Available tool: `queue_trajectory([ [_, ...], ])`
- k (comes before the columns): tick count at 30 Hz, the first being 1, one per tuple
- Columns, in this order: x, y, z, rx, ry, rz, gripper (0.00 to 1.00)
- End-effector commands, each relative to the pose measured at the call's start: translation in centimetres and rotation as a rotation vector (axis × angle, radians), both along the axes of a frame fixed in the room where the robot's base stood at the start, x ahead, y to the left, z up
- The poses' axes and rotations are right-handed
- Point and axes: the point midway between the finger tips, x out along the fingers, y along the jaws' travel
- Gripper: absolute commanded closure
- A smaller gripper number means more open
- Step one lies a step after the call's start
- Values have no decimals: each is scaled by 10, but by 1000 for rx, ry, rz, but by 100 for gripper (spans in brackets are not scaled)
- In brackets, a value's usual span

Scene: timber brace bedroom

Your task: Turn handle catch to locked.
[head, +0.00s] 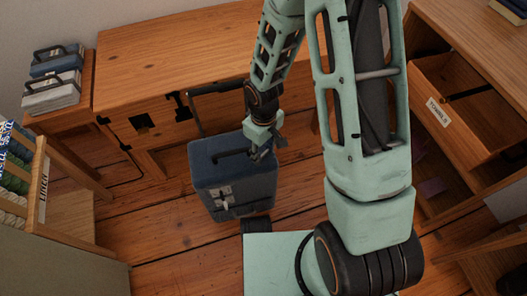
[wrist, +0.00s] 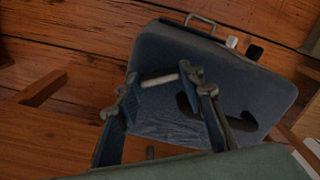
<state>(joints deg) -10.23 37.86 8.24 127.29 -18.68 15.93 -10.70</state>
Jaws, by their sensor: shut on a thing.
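A blue case (head: 235,180) stands on the floor below my gripper (head: 262,152), with a dark carry handle on top and pale metal fittings (head: 220,196) on its front. In the wrist view my gripper (wrist: 160,82) has its two fingers apart over the case (wrist: 260,85), with a short pale bar (wrist: 160,79) spanning the gap between the fingertips. The bar looks like the handle catch, but its setting cannot be read. In the head view my gripper partly hides the contact.
A wooden chest (head: 180,60) stands behind the case. A shelf unit with an open drawer (head: 450,120) is on the right. A crate of rolled linen (head: 42,180) is at the left. Two small cases (head: 52,90) sit on a side table. Bare floor shows left of the case.

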Motion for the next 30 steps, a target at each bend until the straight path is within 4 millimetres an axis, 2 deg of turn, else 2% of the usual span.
queue_trajectory([
  [15, 0, 0, 0, -1, -1, -425, 88],
  [30, 0, 0, 0, 0, 0, -575, 88],
])
